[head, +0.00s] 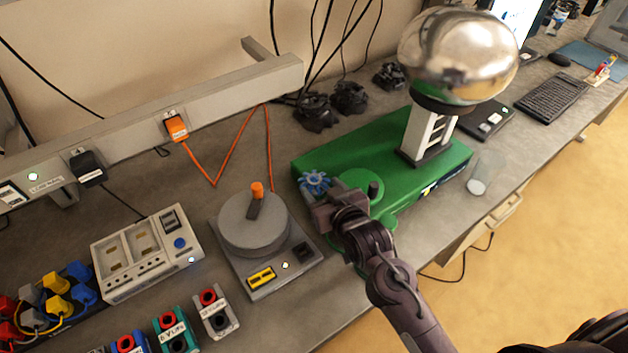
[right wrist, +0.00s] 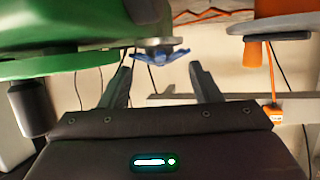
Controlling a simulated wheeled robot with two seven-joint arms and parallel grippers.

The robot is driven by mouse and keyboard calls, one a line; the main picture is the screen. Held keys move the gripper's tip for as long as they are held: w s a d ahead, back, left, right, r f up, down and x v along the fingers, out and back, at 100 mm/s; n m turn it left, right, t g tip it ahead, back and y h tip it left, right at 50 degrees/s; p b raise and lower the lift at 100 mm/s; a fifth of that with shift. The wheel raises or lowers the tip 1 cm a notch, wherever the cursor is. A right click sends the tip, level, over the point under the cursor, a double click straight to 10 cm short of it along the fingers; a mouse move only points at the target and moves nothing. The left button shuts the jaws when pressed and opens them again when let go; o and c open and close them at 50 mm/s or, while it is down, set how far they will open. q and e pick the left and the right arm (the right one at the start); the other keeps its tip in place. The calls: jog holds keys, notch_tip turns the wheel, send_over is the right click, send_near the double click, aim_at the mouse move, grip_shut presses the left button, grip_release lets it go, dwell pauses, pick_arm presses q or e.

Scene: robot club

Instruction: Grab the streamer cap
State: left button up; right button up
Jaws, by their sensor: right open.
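The streamer cap (head: 314,182), a small blue piece with several finger-like strips, shows at the left end of the green base of a generator (head: 310,158). My right gripper (head: 322,203) is just in front of it in the head view and hides part of the area below it. In the right wrist view the streamer cap (right wrist: 160,55) lies beyond and between the two fingertips (right wrist: 162,76). The fingers are apart with nothing between them. I cannot tell exactly what the cap rests on. My left gripper is not in view.
A silver sphere (head: 457,55) stands on a white column (head: 428,132) on the green base. A grey turntable-like device (head: 255,225) with an orange knob stands close to the left. A clear glass (head: 478,182) stands at right, near the bench edge. Black cables hang behind.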

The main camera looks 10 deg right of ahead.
aim_at(316, 182)
jog(key=shift+p+x, duration=0.4)
jog(key=shift+x, duration=0.55)
jog(key=x, duration=0.3)
jog(key=shift+w+p, duration=0.2)
jog(key=shift+p, duration=0.15)
jog(key=shift+w+a, duration=0.1)
jog(key=shift+w, duration=0.1)
jog(key=shift+s, duration=0.15)
jog(key=shift+c, duration=0.6)
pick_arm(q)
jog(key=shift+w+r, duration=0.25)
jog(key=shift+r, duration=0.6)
pick_arm(e)
jog(key=c, duration=0.9)
